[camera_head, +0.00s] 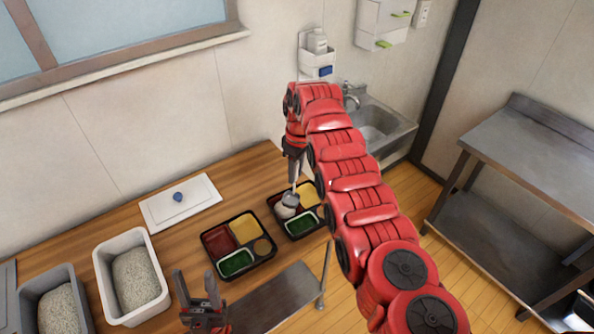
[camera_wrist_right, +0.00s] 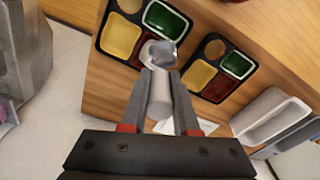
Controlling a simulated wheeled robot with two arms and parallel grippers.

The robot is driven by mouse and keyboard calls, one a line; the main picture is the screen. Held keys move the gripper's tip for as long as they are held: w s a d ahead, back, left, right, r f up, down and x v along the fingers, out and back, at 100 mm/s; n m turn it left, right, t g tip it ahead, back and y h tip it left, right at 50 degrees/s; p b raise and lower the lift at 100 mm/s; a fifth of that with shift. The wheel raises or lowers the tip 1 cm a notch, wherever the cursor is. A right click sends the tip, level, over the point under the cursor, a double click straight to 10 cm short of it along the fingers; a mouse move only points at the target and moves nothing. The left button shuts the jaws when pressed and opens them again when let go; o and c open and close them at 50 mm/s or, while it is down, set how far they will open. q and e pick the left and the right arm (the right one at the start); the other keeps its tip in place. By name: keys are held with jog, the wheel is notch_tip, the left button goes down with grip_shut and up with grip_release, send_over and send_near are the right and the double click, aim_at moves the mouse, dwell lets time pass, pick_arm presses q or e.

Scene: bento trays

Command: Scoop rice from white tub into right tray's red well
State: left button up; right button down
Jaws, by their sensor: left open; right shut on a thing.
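My right gripper (camera_head: 293,157) is shut on the handle of a scoop (camera_head: 290,198) and holds it head-down over the right tray (camera_head: 321,227). In the right wrist view the right gripper (camera_wrist_right: 163,82) grips the pale handle, and the metal scoop head (camera_wrist_right: 165,53) is over the red well (camera_wrist_right: 136,60). A white lump (camera_head: 284,211), looking like rice, shows beside the scoop head at the red well; whether they touch is unclear. The white tub (camera_head: 104,279) holds rice (camera_head: 135,279). My left gripper (camera_head: 203,300) is open and empty at the bottom, right of the tub.
The left tray (camera_head: 222,267) lies beside the right tray, with red, yellow and green wells. A grey tub (camera_head: 78,285) of grain stands left of the white tub. A white lid (camera_head: 205,192) with a blue knob lies behind. A sink (camera_head: 385,125) stands at the back.

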jog(key=shift+d, duration=0.15)
jog(key=shift+r+n, duration=0.1)
jog(key=shift+n, duration=0.2)
dwell(0.3)
dwell(0.4)
jog(key=shift+r, duration=0.1)
